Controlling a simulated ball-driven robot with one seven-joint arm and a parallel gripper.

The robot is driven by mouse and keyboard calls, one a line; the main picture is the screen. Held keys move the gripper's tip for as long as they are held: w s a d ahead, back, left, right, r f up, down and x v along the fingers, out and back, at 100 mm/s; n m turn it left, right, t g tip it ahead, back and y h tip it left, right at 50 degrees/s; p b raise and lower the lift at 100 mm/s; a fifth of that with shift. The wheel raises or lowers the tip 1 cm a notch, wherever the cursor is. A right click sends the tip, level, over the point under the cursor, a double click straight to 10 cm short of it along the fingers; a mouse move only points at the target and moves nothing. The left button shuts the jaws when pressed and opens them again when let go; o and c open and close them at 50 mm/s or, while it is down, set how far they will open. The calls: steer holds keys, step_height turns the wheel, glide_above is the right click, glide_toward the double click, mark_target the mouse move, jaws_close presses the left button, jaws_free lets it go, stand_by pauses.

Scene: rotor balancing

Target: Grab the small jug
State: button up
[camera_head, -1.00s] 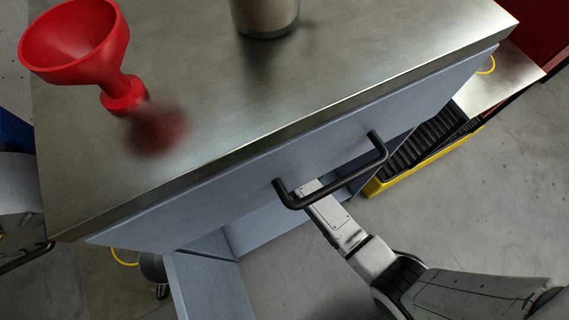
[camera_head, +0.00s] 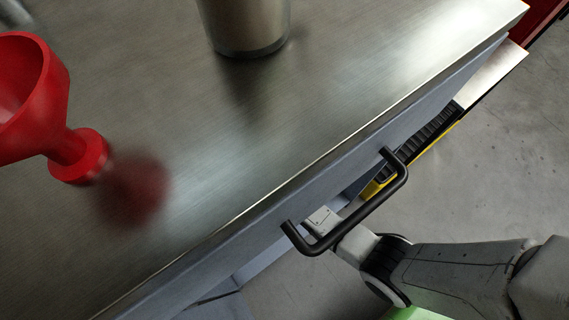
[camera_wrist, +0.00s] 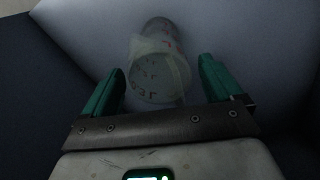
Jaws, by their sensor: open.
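The small jug (camera_wrist: 160,62) shows in the wrist view as a translucent, pale container with faint dark and red markings. It lies or stands against a pale surface inside a dim space; I cannot tell whether it is upright. My gripper (camera_wrist: 160,88) is open, with one green finger on each side of the jug's near end. I cannot tell whether the fingers touch it. In the head view the jug and my fingertips are hidden under the worktop; only my arm shows, reaching in below the black handle.
A steel worktop (camera_head: 330,90) covers the space where my arm reaches. A black bar handle (camera_head: 350,215) sits close above my arm. A red funnel (camera_head: 70,150) and a metal cylinder (camera_head: 245,25) stand on top. A yellow-edged black item (camera_head: 425,140) lies beyond the handle.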

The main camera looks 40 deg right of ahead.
step_height(320, 180, down, 5)
steer(key=b, duration=0.3)
steer(key=shift+r, duration=0.1)
steer(key=shift+r, duration=0.1)
steer(key=shift+c, duration=0.4)
steer(key=c, duration=1)
steer(key=shift+r, duration=0.1)
